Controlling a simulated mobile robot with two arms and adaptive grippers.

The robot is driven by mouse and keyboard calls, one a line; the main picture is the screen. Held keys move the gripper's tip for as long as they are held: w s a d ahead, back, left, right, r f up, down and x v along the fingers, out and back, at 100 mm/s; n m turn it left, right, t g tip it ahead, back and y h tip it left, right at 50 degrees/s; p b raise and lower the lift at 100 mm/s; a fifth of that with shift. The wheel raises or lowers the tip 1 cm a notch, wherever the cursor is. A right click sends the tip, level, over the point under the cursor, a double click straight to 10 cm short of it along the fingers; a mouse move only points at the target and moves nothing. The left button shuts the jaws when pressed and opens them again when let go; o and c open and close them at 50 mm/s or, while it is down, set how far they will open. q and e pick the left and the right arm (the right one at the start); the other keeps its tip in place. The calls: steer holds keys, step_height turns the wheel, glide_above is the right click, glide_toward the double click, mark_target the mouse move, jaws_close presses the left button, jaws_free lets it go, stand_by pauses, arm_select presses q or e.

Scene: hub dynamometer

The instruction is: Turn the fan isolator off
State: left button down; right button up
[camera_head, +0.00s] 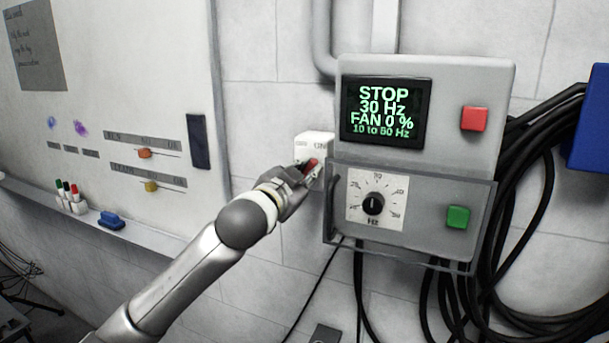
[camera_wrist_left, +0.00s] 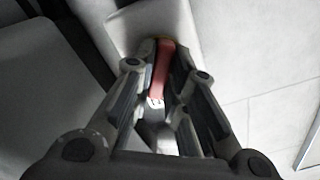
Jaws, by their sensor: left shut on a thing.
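The fan isolator (camera_head: 314,142) is a small white box on the wall, just left of the grey control panel. It has a red handle (camera_head: 311,164), which also shows between the fingers in the left wrist view (camera_wrist_left: 162,68). My left gripper (camera_head: 304,174) reaches up to the isolator from the lower left and is shut on the red handle. The fingers partly hide the handle and the lower part of the box. The lettering on the box is too small to read surely. My right gripper is in neither view.
The grey control panel (camera_head: 425,70) shows "STOP 30 Hz FAN 0 %" on its screen (camera_head: 386,111). A clear guard (camera_head: 333,228) around the dial (camera_head: 373,204) stands close right of my gripper. Black cables (camera_head: 545,150) hang at right. A whiteboard (camera_head: 95,90) fills the left.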

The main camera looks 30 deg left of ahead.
arm_select(q)
steer(key=n, duration=0.3)
steer(key=shift+n, duration=0.4)
steer(key=n, duration=0.3)
steer(key=shift+a+n+p, duration=0.1)
steer(key=shift+n+p, duration=0.2)
steer(key=shift+p, duration=0.05)
steer(key=n+p, duration=0.1)
steer(key=n, duration=0.3)
steer(key=shift+a+p, duration=0.1)
steer(key=shift+p, duration=0.25)
steer(key=shift+a+n+p, duration=0.15)
steer(key=shift+n+p, duration=0.75)
steer(key=shift+n, duration=1.2)
steer(key=shift+f, duration=0.1)
steer(key=c, duration=1.4)
jaws_free()
steer(key=shift+c, duration=0.2)
